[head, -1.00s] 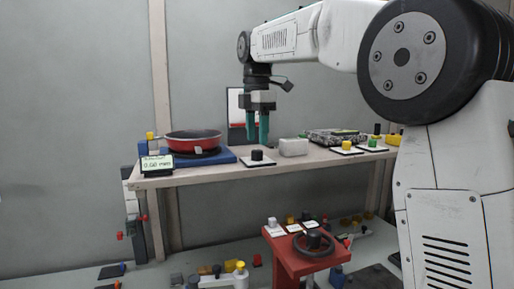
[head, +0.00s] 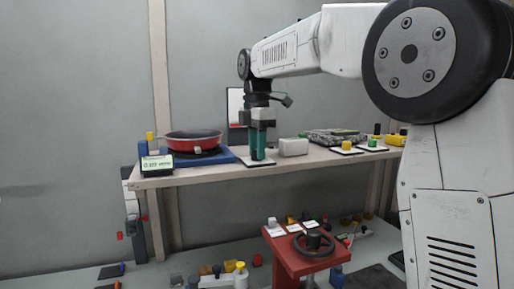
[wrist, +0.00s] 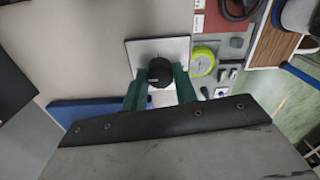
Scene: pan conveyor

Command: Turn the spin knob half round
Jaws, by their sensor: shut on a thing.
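The knob is black and round, with a white mark on its top, and sits on a white square plate (wrist: 138,50). In the wrist view the knob (wrist: 160,70) is between the two green fingers of my gripper (wrist: 160,85), which is shut on it. In the head view my gripper (head: 258,155) points straight down onto the plate (head: 258,164) on the shelf, and its fingers hide the knob. I cannot read any label that names this knob as the spin knob.
A red pan (head: 193,138) on a blue base (head: 215,158) stands left of my gripper, with a small display (head: 157,165) before it. A white block (head: 293,147) is close on the right. Other knobs on plates (head: 346,149) stand further right. A red stand with a handwheel (head: 314,243) is below.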

